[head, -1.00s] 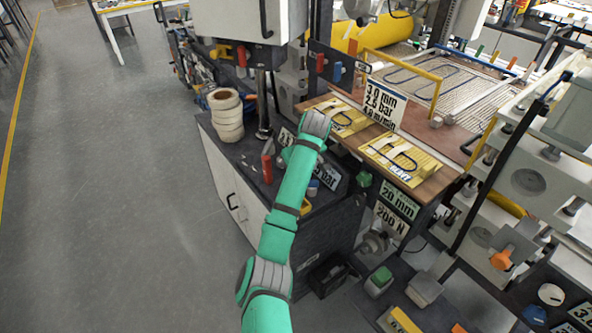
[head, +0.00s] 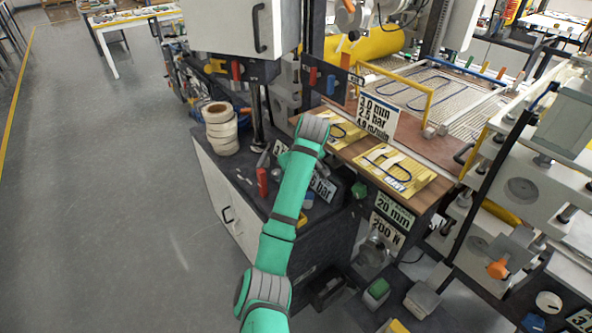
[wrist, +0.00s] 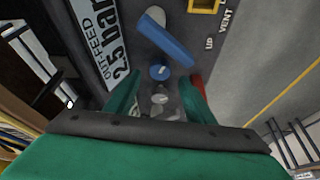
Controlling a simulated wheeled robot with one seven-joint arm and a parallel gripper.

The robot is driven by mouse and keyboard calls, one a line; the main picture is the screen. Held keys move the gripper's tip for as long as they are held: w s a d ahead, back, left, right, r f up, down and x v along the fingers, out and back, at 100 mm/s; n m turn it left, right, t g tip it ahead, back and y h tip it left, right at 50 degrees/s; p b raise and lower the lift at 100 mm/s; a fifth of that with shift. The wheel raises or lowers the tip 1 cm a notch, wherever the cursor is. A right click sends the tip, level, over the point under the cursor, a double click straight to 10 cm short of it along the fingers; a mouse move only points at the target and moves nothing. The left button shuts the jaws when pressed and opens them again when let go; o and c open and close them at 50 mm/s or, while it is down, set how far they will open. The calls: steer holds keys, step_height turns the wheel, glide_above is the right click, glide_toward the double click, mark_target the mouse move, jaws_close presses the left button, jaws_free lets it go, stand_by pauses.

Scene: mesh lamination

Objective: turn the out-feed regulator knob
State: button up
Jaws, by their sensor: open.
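My gripper (wrist: 160,86) is open in the wrist view, with one green finger on each side of the picture's middle. A small round blue knob (wrist: 158,71) with a pale mark shows between and just beyond the fingertips. It lies near the label reading OUT-FEED 2.5 bar (wrist: 112,45), so it appears to be the out-feed regulator knob. I cannot tell whether the fingers touch it. In the head view the label (head: 322,187) shows partly behind my green arm, and my gripper is hidden there.
A blue lever (wrist: 165,42) lies just beyond the knob, and a red handle (wrist: 197,82) is beside the right finger. The floor at left is clear.

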steer(key=v, duration=0.7)
stand_by(0.4)
steer(key=shift+a, duration=0.1)
